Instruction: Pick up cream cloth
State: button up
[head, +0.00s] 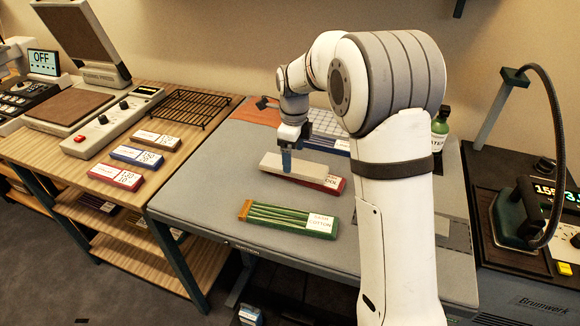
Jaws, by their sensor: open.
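A green labelled bundle (290,218) lies nearer the front. A white gridded item (325,122) and a green bottle (440,128) are behind. A wire rack (190,107) and press (95,90) stand left; an iron (520,215) stands right. The mat's left part is clear.

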aim_at(294, 168)
jog(key=shift+f, duration=1.5)
jog(key=shift+c, duration=0.3)
jog(key=c, duration=1.1)
